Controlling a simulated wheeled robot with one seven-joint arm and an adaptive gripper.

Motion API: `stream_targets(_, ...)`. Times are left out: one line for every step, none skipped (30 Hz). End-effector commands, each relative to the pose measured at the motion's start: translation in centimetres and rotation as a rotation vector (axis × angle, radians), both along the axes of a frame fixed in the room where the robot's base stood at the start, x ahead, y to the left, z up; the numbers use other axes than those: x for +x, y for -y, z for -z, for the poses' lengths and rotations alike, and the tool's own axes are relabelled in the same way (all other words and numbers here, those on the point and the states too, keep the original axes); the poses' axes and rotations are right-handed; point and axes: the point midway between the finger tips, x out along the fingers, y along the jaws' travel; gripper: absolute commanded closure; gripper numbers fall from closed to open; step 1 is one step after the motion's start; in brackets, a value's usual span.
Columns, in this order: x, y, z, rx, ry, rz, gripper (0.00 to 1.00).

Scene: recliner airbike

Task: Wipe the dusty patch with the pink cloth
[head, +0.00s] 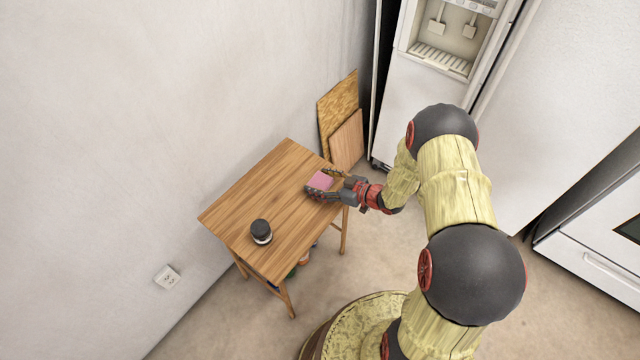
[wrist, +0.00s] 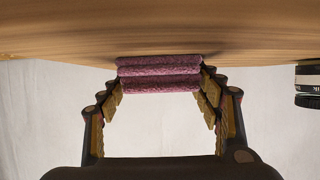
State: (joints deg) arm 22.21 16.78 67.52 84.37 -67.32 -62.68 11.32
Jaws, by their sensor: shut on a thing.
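The pink cloth (head: 320,180) is a small folded block at the right end of the wooden table (head: 262,190). My gripper (head: 325,182) is shut on it, one finger on each side. In the wrist view the cloth (wrist: 160,74) shows as stacked purple-pink folds between the fingertips of my gripper (wrist: 160,82). It lies against or very close to the wooden tabletop (wrist: 60,35); I cannot tell whether it touches. I cannot make out a dusty patch on the table in either view.
A dark-lidded jar (head: 261,232) stands near the table's front left; it also shows at the right edge of the wrist view (wrist: 308,84). Wooden boards (head: 346,140) lean on the wall behind the table. A fridge (head: 405,110) stands at the right. The tabletop's middle is clear.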

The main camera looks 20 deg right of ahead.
Motion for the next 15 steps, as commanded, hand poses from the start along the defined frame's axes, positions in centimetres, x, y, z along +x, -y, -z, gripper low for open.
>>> stream_targets(0.01,0.01,0.0,0.0,0.0,0.0,0.53)
stream_targets(0.01,0.01,0.0,0.0,0.0,0.0,0.55)
stream_targets(0.01,0.01,0.0,0.0,0.0,0.0,0.57)
stream_targets(0.01,0.01,0.0,0.0,0.0,0.0,0.59)
stream_targets(0.02,0.01,-0.01,0.0,0.0,0.0,0.6)
stream_targets(0.02,0.01,-0.01,0.0,0.0,0.0,0.6)
stream_targets(0.02,0.01,-0.01,0.0,0.0,0.0,0.6)
stream_targets(0.02,0.01,-0.01,0.0,0.0,0.0,0.6)
stream_targets(0.02,0.01,-0.01,0.0,0.0,0.0,0.6)
stream_targets(0.02,0.01,-0.01,0.0,0.0,0.0,0.6)
stream_targets(0.01,0.01,-0.03,0.0,0.0,0.0,0.6)
stream_targets(0.02,0.02,-0.09,0.0,0.0,0.0,0.6)
stream_targets(0.03,0.02,-0.18,-0.001,0.001,0.0,0.6)
stream_targets(0.04,0.02,-0.3,-0.001,0.001,0.0,0.6)
stream_targets(0.05,0.03,-0.51,-0.001,0.001,0.001,0.6)
